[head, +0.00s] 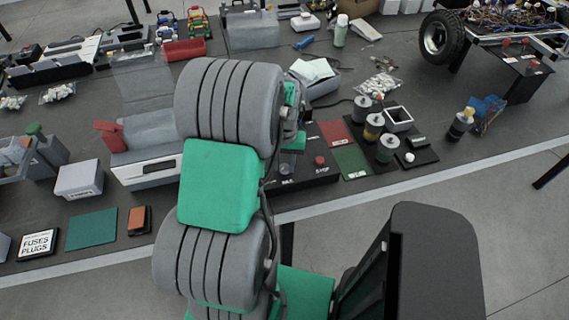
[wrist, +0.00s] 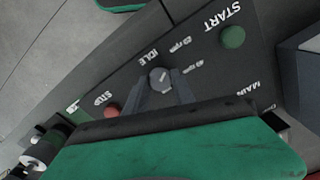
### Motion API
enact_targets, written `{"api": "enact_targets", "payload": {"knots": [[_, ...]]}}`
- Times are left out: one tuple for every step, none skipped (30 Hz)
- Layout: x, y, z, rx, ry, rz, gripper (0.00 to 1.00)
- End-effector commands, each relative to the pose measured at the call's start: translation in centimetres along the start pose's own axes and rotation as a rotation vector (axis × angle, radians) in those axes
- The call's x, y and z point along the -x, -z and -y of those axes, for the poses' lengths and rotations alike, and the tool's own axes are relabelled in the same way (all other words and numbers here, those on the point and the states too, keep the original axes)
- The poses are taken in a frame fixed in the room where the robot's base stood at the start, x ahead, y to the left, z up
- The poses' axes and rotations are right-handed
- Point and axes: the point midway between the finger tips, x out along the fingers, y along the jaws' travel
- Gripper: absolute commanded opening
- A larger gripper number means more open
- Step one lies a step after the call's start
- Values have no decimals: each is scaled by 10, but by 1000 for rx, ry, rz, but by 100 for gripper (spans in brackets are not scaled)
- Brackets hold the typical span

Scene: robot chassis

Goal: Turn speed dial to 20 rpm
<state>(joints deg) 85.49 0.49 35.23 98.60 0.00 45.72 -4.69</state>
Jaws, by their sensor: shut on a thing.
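The speed dial (wrist: 160,78) is a small grey knob on a dark control panel (wrist: 205,88) in the wrist view. My gripper (wrist: 163,88) is at the dial, with its two grey fingers on either side of it, shut on it. The word IDLE and smaller labels stand around the dial; the small ones are too blurred to read surely, and I cannot tell which mark the dial points to. In the head view the control box (head: 305,177) is partly hidden behind my arm, which also hides the dial and fingertips.
A green button (wrist: 232,37) sits by START and a red button (wrist: 112,110) by STOP, both close to my fingers. In the head view a green mat (head: 350,161) and a tray with several canisters (head: 388,148) stand right of the box.

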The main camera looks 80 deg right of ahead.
Motion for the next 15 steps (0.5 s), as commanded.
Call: {"api": "enact_targets", "payload": {"knots": [[1,1,0,0,0,-3,0],[1,1,0,0,0,-3,0],[1,1,0,1,0,-3,0],[1,1,0,1,0,-3,32],[1,1,0,1,0,-3,35],[1,1,0,1,0,-3,38],[1,1,0,1,0,-3,41],[1,1,0,1,0,-2,43],[1,1,0,1,0,-2,46],[1,1,0,1,0,-2,49],[1,1,0,1,0,-2,51],[1,1,0,1,0,-2,52],[0,0,0,1,0,-1,52],[0,0,0,1,0,-1,52],[0,0,0,1,0,-1,52]]}}
